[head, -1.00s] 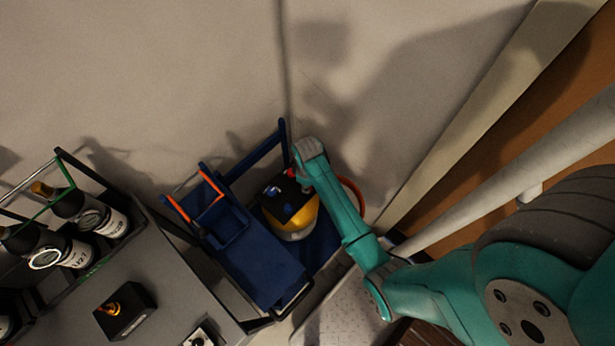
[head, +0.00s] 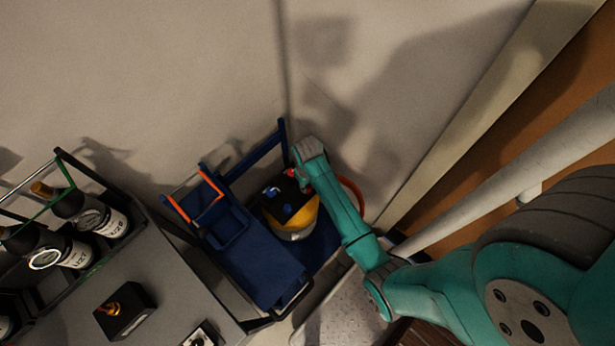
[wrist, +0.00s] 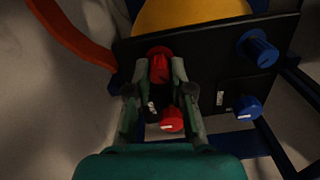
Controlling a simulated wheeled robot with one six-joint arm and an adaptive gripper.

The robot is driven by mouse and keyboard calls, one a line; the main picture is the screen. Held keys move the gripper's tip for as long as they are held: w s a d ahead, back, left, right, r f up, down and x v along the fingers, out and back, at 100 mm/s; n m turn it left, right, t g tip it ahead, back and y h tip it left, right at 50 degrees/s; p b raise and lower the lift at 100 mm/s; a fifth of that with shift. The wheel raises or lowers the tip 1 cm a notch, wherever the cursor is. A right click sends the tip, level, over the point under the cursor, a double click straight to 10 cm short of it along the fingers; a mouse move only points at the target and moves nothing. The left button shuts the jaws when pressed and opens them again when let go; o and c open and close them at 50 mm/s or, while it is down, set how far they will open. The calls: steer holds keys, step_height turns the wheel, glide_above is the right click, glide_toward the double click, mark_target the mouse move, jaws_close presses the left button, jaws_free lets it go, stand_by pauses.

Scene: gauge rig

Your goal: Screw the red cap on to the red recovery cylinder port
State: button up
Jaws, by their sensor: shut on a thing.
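My gripper (wrist: 161,72) has its two fingers shut on a red cap (wrist: 159,64), in the upper middle of the wrist view. The cap is at the upper left of the dark panel on the yellow recovery cylinder (wrist: 190,12). The red port behind it is hidden, so I cannot tell whether the cap is seated or threaded. A second red fitting (wrist: 172,120) with a white mark sits lower, between the fingers. In the head view, a bit of red (head: 291,172) shows beside my gripper, above the yellow cylinder (head: 303,216).
Two blue fittings, an upper one (wrist: 257,49) and a lower one (wrist: 248,107), are on the panel's right side. An orange-red hose (wrist: 72,36) curves at left. A blue cart (head: 262,265) holds the cylinder near the wall. A grey bench (head: 160,285) stands at left.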

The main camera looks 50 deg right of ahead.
steer(key=shift+a+f, duration=0.1)
steer(key=m, duration=0.3)
steer(key=shift+m, duration=1.1)
steer(key=shift+m, duration=1.2)
steer(key=o, duration=1.2)
steer(key=shift+o, duration=0.2)
